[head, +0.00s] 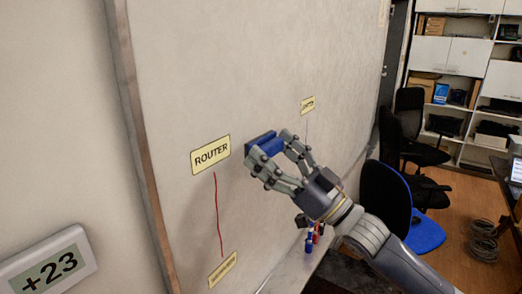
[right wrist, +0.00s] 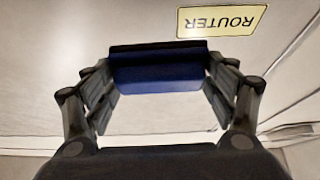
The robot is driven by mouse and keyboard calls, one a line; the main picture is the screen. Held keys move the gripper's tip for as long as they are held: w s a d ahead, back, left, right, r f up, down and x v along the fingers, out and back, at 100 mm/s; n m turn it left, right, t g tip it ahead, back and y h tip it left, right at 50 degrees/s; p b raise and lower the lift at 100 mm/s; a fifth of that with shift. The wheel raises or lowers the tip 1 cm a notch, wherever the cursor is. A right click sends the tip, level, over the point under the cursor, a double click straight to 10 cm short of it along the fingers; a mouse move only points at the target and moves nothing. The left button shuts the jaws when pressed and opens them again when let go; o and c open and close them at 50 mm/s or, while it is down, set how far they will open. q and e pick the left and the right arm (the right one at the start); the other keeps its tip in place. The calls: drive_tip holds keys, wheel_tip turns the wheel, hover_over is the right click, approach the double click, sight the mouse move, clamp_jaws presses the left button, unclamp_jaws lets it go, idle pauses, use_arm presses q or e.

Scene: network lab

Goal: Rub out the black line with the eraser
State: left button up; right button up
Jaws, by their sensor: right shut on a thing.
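My right gripper (head: 270,149) is shut on the eraser (head: 264,143), a blue block with a dark side facing the whiteboard (head: 240,60). The eraser is at the board, to the right of the ROUTER label (head: 210,154); I cannot tell if it touches. In the right wrist view the eraser (right wrist: 158,72) sits between both fingers, close to the ROUTER label (right wrist: 222,20). No black line shows clearly; part of the board is hidden behind the hand. A red line (head: 217,215) runs down from the ROUTER label. My left gripper is out of view.
A yellow label (head: 307,104) with a thin line below it is farther along the board, another label (head: 222,269) lower down. Blue and red markers (head: 311,240) are at the board's lower ledge. Chairs (head: 388,200) stand behind my right arm. A +23 display (head: 47,266) is lower left.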

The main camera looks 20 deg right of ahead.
drive_tip(key=shift+s+d, duration=0.2)
drive_tip(key=shift+s, duration=0.1)
drive_tip(key=shift+s+d+f+b, duration=0.1)
drive_tip(key=shift+s+d+b, duration=0.35)
drive_tip(key=shift+s+d, duration=0.45)
drive_tip(key=shift+s, duration=0.35)
drive_tip(key=shift+w, duration=0.15)
